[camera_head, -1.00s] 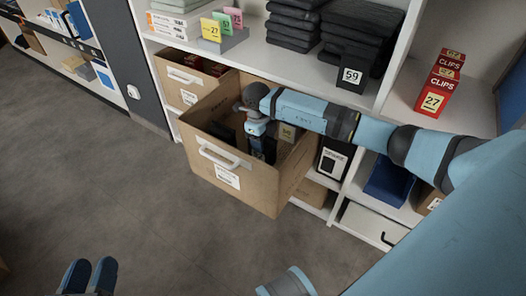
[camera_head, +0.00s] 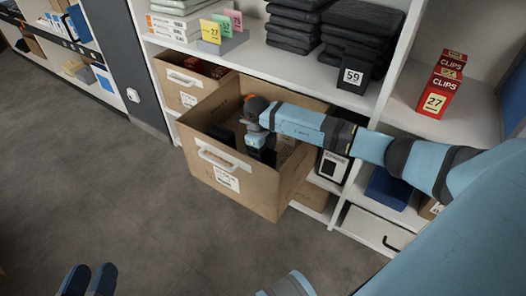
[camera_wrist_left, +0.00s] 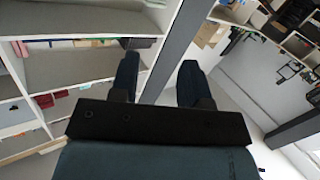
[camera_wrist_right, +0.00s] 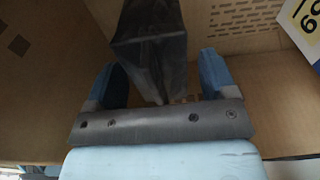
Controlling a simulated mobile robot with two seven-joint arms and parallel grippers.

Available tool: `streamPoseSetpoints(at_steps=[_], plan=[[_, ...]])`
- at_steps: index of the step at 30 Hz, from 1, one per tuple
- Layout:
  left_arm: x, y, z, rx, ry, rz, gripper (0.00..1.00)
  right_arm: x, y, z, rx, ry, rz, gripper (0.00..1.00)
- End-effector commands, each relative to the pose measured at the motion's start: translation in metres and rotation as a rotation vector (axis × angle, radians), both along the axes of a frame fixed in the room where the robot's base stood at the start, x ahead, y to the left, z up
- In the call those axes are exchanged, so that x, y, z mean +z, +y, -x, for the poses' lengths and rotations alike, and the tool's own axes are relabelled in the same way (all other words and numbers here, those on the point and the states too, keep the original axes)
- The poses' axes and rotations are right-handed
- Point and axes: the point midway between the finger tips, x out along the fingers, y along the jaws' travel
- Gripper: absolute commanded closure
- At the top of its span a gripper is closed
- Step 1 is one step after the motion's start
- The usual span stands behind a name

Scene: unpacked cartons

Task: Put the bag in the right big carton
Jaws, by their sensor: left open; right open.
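The right big carton (camera_head: 225,185) is brown, with a white handle and label, and sticks out from the lower shelf with its top open. My right gripper (camera_head: 262,155) is down inside it, pointing downward. In the right wrist view a black, glossy bag-like thing (camera_wrist_right: 150,45) stands between the two spread blue fingers of this gripper (camera_wrist_right: 160,85); I cannot tell whether they touch it. In the head view the arm and the carton walls mostly hide it. My left gripper (camera_head: 88,280) is open and empty at the bottom left, away from the carton; it also shows in the left wrist view (camera_wrist_left: 158,75).
A second brown carton (camera_head: 180,92) with red items stands to the left, close to the first. Above is a white shelf (camera_head: 270,65) with folded dark clothes (camera_head: 362,30). A blue bin (camera_head: 390,187) is at the right. The grey floor (camera_head: 90,190) at left is clear.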

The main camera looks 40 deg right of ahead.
Motion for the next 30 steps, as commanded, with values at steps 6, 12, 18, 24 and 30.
streamPoseSetpoints(at_steps=[6,12,18,24,30], plan=[[0.007,0.0,0.0,0.0,0.0,0.006,0.57,0.015,0.0,-0.002,0.0,-0.001,0.001,0.22],[0.03,0.0,0.002,0.028,-0.046,0.057,0.57,0.057,0.002,-0.006,0.001,-0.003,0.001,0.22],[0.052,0.002,0.002,0.051,-0.114,0.092,0.57,0.097,0.004,-0.011,0.0,-0.003,0.001,0.22],[0.063,0.004,0.002,0.063,-0.152,0.11,0.57,0.118,0.005,-0.013,0.001,0.0,0.001,0.22],[0.065,0.004,0.002,0.066,-0.163,0.114,0.57,0.122,0.005,-0.014,0.0,0.0,0.0,0.22]])
